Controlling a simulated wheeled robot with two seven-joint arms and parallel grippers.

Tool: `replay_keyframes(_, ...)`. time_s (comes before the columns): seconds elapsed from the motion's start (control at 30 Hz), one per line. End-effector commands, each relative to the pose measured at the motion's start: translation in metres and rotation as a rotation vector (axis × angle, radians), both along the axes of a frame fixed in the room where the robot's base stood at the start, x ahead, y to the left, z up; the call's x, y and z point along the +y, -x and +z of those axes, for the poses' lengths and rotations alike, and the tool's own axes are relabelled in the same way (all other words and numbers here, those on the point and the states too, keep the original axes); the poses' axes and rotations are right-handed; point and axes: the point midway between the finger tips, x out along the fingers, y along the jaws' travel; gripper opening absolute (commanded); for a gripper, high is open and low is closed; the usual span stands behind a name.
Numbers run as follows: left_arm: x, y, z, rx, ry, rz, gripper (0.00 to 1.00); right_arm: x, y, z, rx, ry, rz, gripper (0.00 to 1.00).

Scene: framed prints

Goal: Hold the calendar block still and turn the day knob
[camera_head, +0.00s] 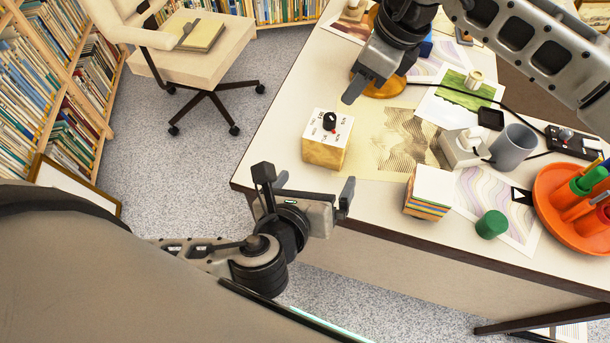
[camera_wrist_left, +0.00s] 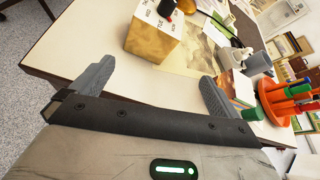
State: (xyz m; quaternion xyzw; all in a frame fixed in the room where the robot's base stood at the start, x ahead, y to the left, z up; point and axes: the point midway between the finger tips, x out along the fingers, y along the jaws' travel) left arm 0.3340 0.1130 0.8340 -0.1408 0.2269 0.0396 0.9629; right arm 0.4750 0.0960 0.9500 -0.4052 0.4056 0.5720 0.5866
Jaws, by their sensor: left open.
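The calendar block (camera_head: 323,154) is a yellowish cube with a white top, on the desk near its left corner. The black day knob (camera_head: 329,120) stands on that top, beside a small red mark and printed labels. In the left wrist view the block (camera_wrist_left: 152,42) is beyond the fingertips, its top partly cut off. My left gripper (camera_head: 314,184) is open and empty at the desk's front edge, nearer than the block and apart from it. My right gripper (camera_head: 354,90) is above and right of the knob, apart from it; its jaw opening is unclear.
Right of the block lie a patterned print (camera_head: 405,138), a paper cube (camera_head: 429,190), a green cylinder (camera_head: 491,224), a grey mug (camera_head: 513,147) and an orange tray (camera_head: 548,212). An orange round base (camera_head: 392,88) stands behind. The desk left of the block is clear.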

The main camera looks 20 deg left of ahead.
Motion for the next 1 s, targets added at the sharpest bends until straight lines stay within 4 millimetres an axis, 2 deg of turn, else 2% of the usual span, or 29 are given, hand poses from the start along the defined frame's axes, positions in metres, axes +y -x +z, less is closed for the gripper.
replay_keyframes(0.03, 0.005, 0.000, 0.005, -0.023, -0.089, -0.022, 1.00, 0.000, 0.000, 0.000, 0.000, 0.000, 0.000, 0.36)
replay_keyframes(0.13, 0.010, 0.002, 0.010, -0.050, -0.210, -0.046, 1.00, 0.000, 0.000, 0.000, 0.000, 0.000, 0.000, 0.36)
replay_keyframes(0.27, 0.013, -0.001, 0.011, -0.062, -0.270, -0.057, 1.00, 0.000, 0.000, 0.000, 0.000, 0.000, 0.000, 0.36)
replay_keyframes(0.37, 0.015, -0.011, 0.007, -0.064, -0.274, -0.056, 1.00, 0.000, 0.000, 0.000, 0.000, 0.000, 0.000, 0.36)
replay_keyframes(1.0, 0.022, -0.122, -0.039, -0.060, -0.266, -0.054, 1.00, 0.000, 0.000, 0.000, 0.000, 0.000, 0.000, 0.36)
